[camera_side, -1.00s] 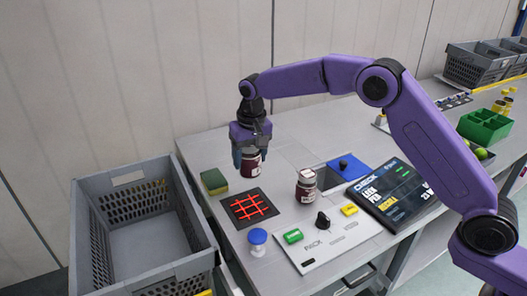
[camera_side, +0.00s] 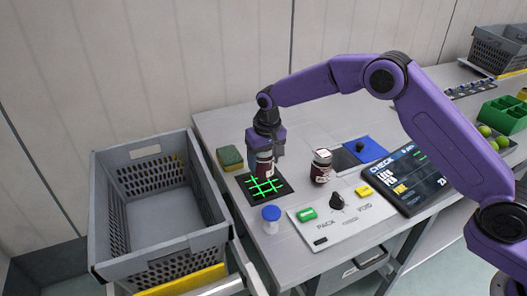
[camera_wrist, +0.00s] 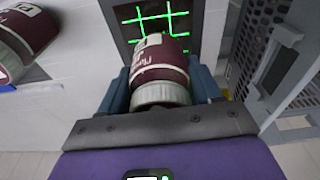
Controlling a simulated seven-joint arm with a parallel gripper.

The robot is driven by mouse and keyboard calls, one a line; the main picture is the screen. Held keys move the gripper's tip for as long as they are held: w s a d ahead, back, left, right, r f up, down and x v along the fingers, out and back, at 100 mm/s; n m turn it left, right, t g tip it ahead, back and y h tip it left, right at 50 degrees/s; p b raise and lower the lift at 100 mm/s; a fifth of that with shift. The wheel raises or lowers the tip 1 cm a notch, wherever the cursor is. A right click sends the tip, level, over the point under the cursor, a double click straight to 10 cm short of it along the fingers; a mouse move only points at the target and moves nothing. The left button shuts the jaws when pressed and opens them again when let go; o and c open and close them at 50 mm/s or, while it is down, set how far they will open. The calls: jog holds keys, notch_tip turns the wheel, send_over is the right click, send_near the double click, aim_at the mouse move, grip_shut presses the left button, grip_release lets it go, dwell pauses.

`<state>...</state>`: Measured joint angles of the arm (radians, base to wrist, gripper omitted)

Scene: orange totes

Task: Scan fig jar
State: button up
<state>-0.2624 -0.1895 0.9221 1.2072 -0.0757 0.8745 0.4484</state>
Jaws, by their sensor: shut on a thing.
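My gripper (camera_side: 264,160) is shut on a dark red jar (camera_side: 264,170) with a white label. It holds the jar over the near-left part of the table, at the black scan pad (camera_side: 247,189), whose grid glows green. I cannot tell if the jar touches the pad. In the wrist view the jar (camera_wrist: 160,65) lies between the blue fingers (camera_wrist: 160,88), its label lettering not clearly legible, with the green grid (camera_wrist: 139,20) beyond it. A second dark red jar (camera_side: 321,170) stands upright to the right and also shows in the wrist view (camera_wrist: 30,40).
A grey crate (camera_side: 200,240) stands left of the table. A green-and-yellow sponge (camera_side: 230,157), a blue-topped knob (camera_side: 271,214), a button panel (camera_side: 335,220) and a dark screen (camera_side: 405,184) surround the pad. A green bin (camera_side: 500,117) is far right.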

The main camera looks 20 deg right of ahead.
jog(key=shift+f, duration=0.2)
jog(key=shift+r, duration=0.1)
jog(key=shift+r, duration=2.2)
